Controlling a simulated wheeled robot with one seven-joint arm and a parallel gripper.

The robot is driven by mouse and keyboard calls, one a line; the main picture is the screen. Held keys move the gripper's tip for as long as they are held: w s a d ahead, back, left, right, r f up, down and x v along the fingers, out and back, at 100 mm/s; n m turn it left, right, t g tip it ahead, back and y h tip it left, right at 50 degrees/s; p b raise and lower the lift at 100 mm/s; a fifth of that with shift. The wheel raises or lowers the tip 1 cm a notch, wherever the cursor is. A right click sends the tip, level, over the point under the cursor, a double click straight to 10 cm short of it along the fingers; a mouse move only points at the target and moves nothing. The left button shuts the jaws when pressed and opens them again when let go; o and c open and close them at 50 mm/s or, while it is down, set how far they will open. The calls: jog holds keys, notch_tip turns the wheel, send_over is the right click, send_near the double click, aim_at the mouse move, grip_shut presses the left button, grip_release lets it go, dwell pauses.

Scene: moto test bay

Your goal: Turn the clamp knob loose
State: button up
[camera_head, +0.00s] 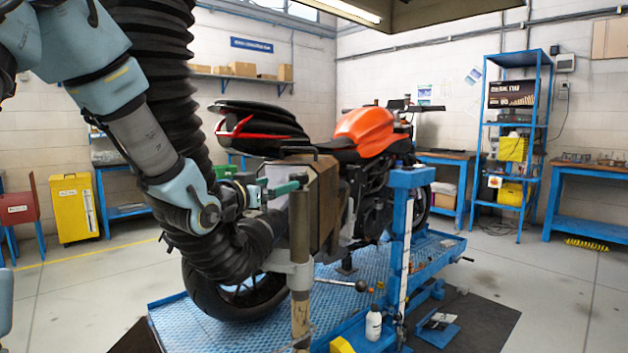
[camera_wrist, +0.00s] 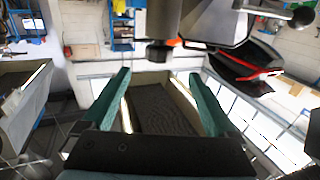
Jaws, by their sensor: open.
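A grey clamp collar (camera_head: 298,272) sits around a brown upright post (camera_head: 300,235) in the head view. A thin lever with a dark ball end (camera_head: 361,286) sticks out to its right. In the wrist view a ball-ended lever (camera_wrist: 303,17) shows at top right, and a dark round stub (camera_wrist: 157,52) under a grey body is at top centre. I cannot tell which is the clamp knob. My gripper (camera_head: 290,184) is near the post's top, above the collar. Its green fingers (camera_wrist: 160,75) are open and empty, with the stub lined up with their gap, apparently untouched.
An orange motorcycle (camera_head: 365,127) stands on a blue lift platform (camera_head: 170,320) behind the post. A blue upright (camera_head: 400,240) and a white bottle (camera_head: 373,323) are to the right. A yellow cabinet (camera_head: 74,208) stands at left. The floor at far right is mostly clear.

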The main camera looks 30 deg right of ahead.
aim_at(294, 179)
jog(key=p+x, duration=0.3)
jog(key=x, duration=0.7)
jog(key=shift+w+d, duration=0.15)
jog(key=shift+d, duration=0.15)
jog(key=c, duration=1.4)
